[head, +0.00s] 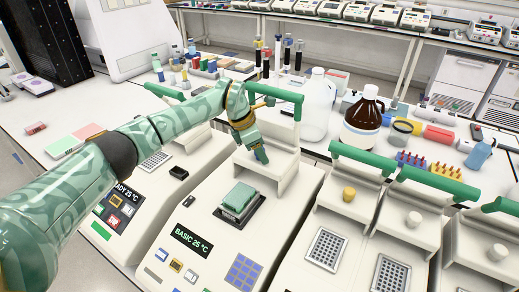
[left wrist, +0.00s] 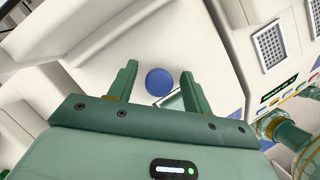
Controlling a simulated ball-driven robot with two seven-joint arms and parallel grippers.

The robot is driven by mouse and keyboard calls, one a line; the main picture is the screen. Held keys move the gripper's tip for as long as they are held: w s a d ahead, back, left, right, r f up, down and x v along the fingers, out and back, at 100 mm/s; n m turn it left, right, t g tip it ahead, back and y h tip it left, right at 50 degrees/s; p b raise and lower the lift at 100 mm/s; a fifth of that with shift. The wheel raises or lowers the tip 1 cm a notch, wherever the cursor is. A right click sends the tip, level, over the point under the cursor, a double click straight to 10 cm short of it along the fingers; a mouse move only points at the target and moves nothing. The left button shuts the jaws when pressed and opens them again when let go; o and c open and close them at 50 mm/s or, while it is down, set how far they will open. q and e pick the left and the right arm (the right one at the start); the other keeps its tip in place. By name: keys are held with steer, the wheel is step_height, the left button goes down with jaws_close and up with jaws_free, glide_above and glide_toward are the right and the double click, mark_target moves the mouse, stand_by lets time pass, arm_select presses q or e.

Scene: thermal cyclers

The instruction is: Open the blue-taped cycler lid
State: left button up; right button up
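The middle cycler (head: 205,215) has a screen reading BASIC 25 °C. Its lid (head: 284,175) stands raised at the back, with a green bar handle (head: 285,98) on top. A green block (head: 238,198) sits exposed on its deck. A round blue disc (left wrist: 159,82) shows in the left wrist view on a pale surface, likely this lid's face; the arm hides that spot in the head view. My left gripper (head: 261,155) is in front of the raised lid. Its fingers (left wrist: 160,72) are apart, with the disc between them in the picture; contact cannot be told.
Another cycler (head: 125,200) stands at left under my arm. Cyclers with green-bar lids stand at right; one has a yellow knob (head: 349,194). Behind are a clear jug (head: 318,105), a brown bottle (head: 362,120) and tube racks (head: 415,162).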

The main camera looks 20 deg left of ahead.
arm_select(q)
steer(key=shift+r, duration=0.1)
steer(key=v, duration=1.6)
